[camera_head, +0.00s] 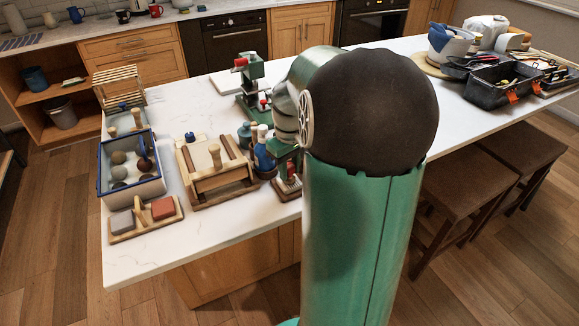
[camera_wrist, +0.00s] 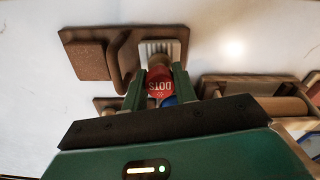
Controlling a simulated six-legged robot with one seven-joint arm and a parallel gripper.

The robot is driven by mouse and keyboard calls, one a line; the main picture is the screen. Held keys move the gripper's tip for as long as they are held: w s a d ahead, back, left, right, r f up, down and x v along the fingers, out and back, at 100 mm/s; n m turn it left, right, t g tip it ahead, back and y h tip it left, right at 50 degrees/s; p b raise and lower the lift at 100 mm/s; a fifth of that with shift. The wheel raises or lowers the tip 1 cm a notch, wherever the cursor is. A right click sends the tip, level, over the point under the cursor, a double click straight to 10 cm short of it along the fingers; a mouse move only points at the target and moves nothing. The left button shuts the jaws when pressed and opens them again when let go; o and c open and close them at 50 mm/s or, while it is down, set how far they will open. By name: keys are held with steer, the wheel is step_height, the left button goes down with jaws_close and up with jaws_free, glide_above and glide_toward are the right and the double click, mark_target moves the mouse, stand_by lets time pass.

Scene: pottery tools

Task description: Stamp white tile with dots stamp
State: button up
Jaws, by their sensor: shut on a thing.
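My gripper (camera_wrist: 160,75) is shut on a red stamp (camera_wrist: 160,83) whose lettering reads DOTS upside down in the wrist view. The stamp stays between the two green fingers, and its wooden lower part points at the white tile (camera_wrist: 161,46). This tile looks pale and ridged, and sits at one end of a brown wooden board. The stamp overlaps the tile's lower edge in the picture; whether they touch cannot be told. In the head view my gripper (camera_head: 288,160) is low over the counter, partly hidden by my arm.
A brown tile (camera_wrist: 88,60) sits on the same board, past a raised handle. A wooden frame with a roller (camera_wrist: 280,106) lies to the right. The head view shows a box of balls (camera_head: 130,185) and a two-block tray (camera_head: 145,219) at the left.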

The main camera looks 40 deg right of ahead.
stand_by(0.4)
steer(key=shift+r, duration=2.95)
